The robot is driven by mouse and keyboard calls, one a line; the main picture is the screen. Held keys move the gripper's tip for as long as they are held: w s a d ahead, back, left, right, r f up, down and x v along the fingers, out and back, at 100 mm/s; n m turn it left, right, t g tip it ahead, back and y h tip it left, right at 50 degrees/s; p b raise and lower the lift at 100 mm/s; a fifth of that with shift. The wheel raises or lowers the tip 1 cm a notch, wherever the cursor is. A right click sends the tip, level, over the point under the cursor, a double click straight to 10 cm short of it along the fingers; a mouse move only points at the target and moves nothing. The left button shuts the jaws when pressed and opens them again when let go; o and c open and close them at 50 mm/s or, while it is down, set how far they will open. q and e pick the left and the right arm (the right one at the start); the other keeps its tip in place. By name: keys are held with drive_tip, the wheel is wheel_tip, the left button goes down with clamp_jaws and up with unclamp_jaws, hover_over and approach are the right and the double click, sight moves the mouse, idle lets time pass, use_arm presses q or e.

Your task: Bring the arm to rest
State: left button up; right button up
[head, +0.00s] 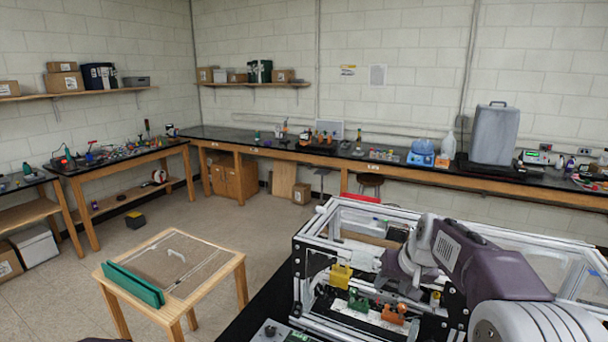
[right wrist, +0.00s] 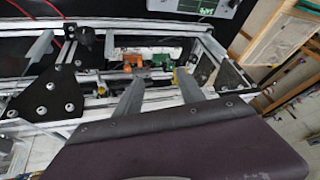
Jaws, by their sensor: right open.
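My right arm reaches in from the lower right over the aluminium extrusion frame (head: 300,262). My right gripper (head: 408,282) is over the frame's interior, its fingertips partly hidden by the arm and frame in the head view. In the right wrist view the gripper (right wrist: 158,88) shows two grey fingers spread apart with nothing between them. My left gripper is not in view.
The yellow part (head: 341,276), green part (head: 358,301) and orange part (head: 394,313) sit low in the frame, close to its bars. A small wooden table (head: 205,262) with a green-edged board stands to the left. Open floor (head: 225,222) lies behind it. Benches line the walls.

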drive_tip(key=s+a+f+g+b, duration=0.1)
drive_tip(key=s+f+g, duration=0.1)
drive_tip(key=s+f, duration=0.8)
drive_tip(key=s+a+f+n+g+b, duration=0.1)
drive_tip(key=s+a+f+g+b, duration=0.1)
drive_tip(key=s+f, duration=0.8)
drive_tip(key=s, duration=0.4)
drive_tip(key=shift+s+a+f+h, duration=0.2)
drive_tip(key=shift+a+f+h, duration=0.1)
drive_tip(key=shift+f+h, duration=0.1)
